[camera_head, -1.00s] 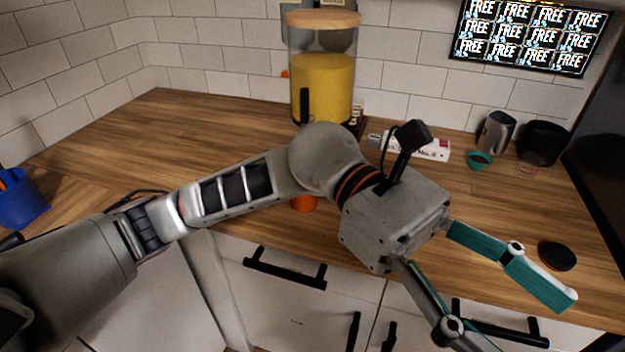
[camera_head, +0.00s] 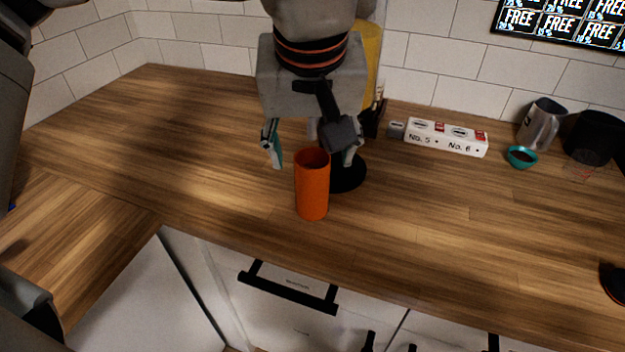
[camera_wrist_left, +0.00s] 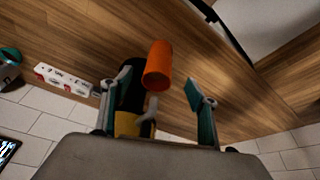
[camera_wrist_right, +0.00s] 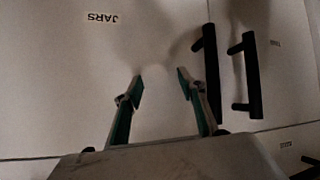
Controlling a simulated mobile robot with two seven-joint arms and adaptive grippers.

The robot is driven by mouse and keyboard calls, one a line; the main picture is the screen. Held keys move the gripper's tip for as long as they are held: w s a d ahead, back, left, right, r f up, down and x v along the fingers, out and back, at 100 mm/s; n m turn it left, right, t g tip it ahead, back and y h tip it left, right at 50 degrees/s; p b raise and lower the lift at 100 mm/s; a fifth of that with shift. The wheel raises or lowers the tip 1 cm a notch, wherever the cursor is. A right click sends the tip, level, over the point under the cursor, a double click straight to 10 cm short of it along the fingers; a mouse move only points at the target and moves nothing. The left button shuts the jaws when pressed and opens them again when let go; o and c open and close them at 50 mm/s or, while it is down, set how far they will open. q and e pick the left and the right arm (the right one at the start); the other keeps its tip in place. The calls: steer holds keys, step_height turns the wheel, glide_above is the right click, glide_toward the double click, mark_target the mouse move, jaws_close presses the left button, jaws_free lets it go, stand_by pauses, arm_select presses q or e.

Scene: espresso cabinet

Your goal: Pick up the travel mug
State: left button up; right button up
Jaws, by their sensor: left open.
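The travel mug appears to be the plain orange cylinder (camera_head: 312,190), standing upright near the front of the wooden counter. My left gripper (camera_head: 313,158) is open, coming down from above just behind the mug's top, its teal-padded fingers to either side. In the left wrist view the mug (camera_wrist_left: 158,62) lies ahead of the open left fingers (camera_wrist_left: 159,82), roughly in line with the gap. I see no finger closed on it. My right gripper (camera_wrist_right: 160,78) is open and empty, facing white cabinet fronts; it does not show in the head view.
A yellow-filled dispenser (camera_head: 371,60) stands behind the left gripper, mostly hidden. A black round base (camera_head: 350,176) is close behind the mug. The counter's left side is clear.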

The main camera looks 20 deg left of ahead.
mark_target(313, 159)
arm_select(q)
steer(key=w+f, duration=0.1)
steer(key=f, duration=0.1)
steer(key=w+a+f+b, duration=0.1)
steer(key=f, duration=0.1)
steer(key=w+f, duration=0.2)
steer(key=shift+a+f, duration=0.2)
jaws_close()
steer(key=shift+r+t, duration=0.2)
steer(key=shift+t, duration=0.1)
steer(key=shift+r, duration=0.6)
steer(key=shift+s+d, duration=0.1)
steer(key=shift+d, duration=0.05)
steer(key=s+d, duration=0.3)
steer(key=s, duration=0.5)
steer(key=s+d, duration=0.3)
steer(key=s, duration=0.5)
steer(key=shift+s, duration=0.2)
